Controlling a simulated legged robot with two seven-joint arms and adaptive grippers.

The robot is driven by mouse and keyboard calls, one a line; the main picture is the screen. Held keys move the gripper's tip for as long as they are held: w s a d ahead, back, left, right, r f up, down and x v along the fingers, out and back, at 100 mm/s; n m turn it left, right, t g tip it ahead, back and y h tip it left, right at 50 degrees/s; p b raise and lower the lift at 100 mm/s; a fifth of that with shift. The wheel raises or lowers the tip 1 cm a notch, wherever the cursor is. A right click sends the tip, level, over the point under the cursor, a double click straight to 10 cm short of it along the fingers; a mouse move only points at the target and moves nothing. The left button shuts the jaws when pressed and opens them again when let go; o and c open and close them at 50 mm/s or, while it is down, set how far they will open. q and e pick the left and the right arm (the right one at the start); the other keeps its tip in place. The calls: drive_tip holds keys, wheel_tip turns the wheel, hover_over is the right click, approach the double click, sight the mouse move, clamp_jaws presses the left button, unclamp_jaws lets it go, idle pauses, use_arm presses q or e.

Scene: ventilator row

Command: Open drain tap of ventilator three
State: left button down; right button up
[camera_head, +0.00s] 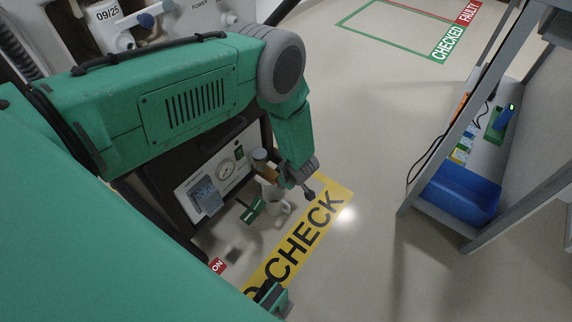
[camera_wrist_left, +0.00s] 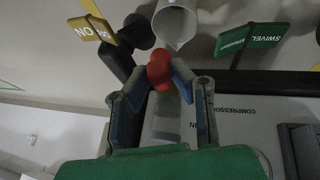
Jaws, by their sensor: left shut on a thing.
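In the left wrist view, which is upside down, my left gripper (camera_wrist_left: 163,78) is shut on a small red tap knob (camera_wrist_left: 160,66). A pale vessel (camera_wrist_left: 175,22) shows close to the red knob. In the head view, the ventilator's lower panel (camera_head: 189,212) carries a round gauge (camera_head: 226,170). An amber bowl with a grey cap (camera_head: 263,165) stands out from the panel. A white jug (camera_head: 275,208) is below the bowl. My left wrist comes down beside them and hides the red knob there.
A green tag (camera_head: 250,212) shows beside the jug; the wrist view shows a green "SWIVEL" tag (camera_wrist_left: 252,38) and a yellow tag (camera_wrist_left: 91,30). Yellow "CHECK" floor marking (camera_head: 300,240) runs past the ventilator. A shelf cart with a blue bin (camera_head: 460,193) stands right. Floor between is clear.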

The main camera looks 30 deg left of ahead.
use_arm(q)
drive_tip(key=shift+s+d+r+p, duration=0.1)
drive_tip(key=shift+d+r+p, duration=0.05)
drive_tip(key=shift+d+p, duration=0.25)
drive_tip(key=s+f+n+t+b, duration=0.1)
drive_tip(key=s+f+n+t, duration=0.2)
drive_tip(key=t, duration=0.9)
drive_tip(key=shift+s+a+f+y, duration=0.2)
drive_tip(key=shift+s+f+y, duration=0.3)
drive_tip(key=shift+f, duration=0.35)
drive_tip(key=shift+a+t, duration=0.1)
drive_tip(key=shift+t, duration=0.2)
drive_tip(key=c, duration=1.4)
unclamp_jaws()
drive_tip(key=shift+c, duration=0.2)
drive_tip(key=shift+r, duration=0.2)
